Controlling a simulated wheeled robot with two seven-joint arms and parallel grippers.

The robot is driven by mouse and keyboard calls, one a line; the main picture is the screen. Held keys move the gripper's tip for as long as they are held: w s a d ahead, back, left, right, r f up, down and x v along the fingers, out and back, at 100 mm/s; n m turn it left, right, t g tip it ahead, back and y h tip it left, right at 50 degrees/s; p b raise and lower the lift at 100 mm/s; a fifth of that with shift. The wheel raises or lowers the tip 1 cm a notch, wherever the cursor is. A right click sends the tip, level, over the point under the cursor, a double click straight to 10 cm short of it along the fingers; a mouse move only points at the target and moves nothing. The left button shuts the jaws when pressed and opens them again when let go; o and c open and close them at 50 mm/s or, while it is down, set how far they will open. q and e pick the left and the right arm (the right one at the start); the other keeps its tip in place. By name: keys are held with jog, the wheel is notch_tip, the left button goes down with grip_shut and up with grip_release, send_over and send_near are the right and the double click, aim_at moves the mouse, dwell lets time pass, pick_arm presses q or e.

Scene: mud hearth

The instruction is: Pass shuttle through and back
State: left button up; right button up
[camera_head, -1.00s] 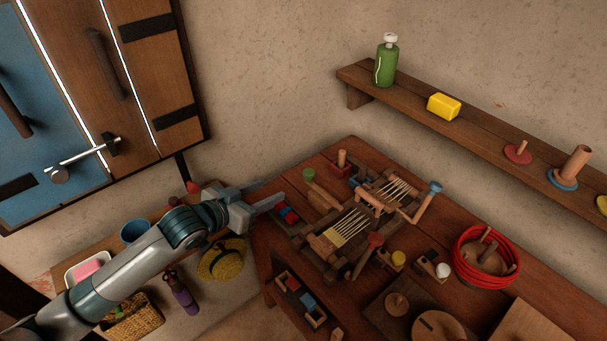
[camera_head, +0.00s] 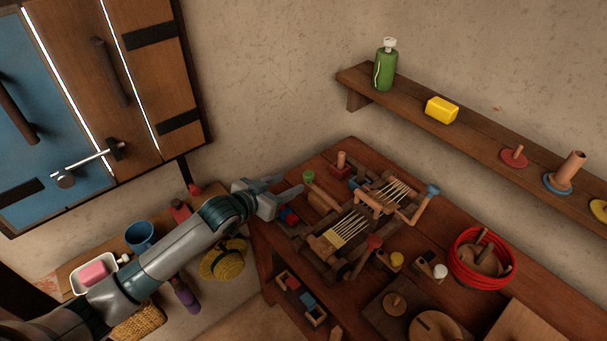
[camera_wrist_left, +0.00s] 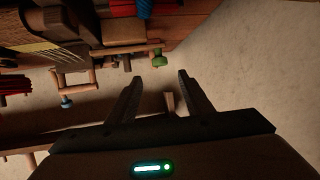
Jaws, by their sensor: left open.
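A small wooden loom (camera_head: 350,229) with pale warp threads (camera_head: 393,190) stands on the dark wooden table. Its threads also show at the upper left of the left wrist view (camera_wrist_left: 32,48). My left gripper (camera_head: 291,184) is open and empty above the table's left end, just left of a green-topped peg (camera_head: 308,176). In the left wrist view the open fingers (camera_wrist_left: 160,76) have nothing between them, and the green knob (camera_wrist_left: 158,59) lies just beyond them. A red and blue bundle (camera_head: 288,215) lies below the gripper. I cannot tell which piece is the shuttle. My right gripper is out of view.
A coil of red cord (camera_head: 484,258) sits at the table's right. A small box (camera_head: 300,298) of coloured blocks is at the front edge. A wall shelf (camera_head: 470,125) holds a green bottle (camera_head: 385,65) and a yellow block (camera_head: 441,110). A blue cup (camera_head: 140,236) stands on the lower left bench.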

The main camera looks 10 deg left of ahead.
aim_at(307, 176)
pick_arm(q)
jog(key=p+x, duration=0.1)
jog(key=x, duration=0.8)
jog(key=shift+s+p, duration=0.1)
jog(key=shift+p, duration=0.2)
grip_shut()
jog(key=shift+d+f, duration=0.1)
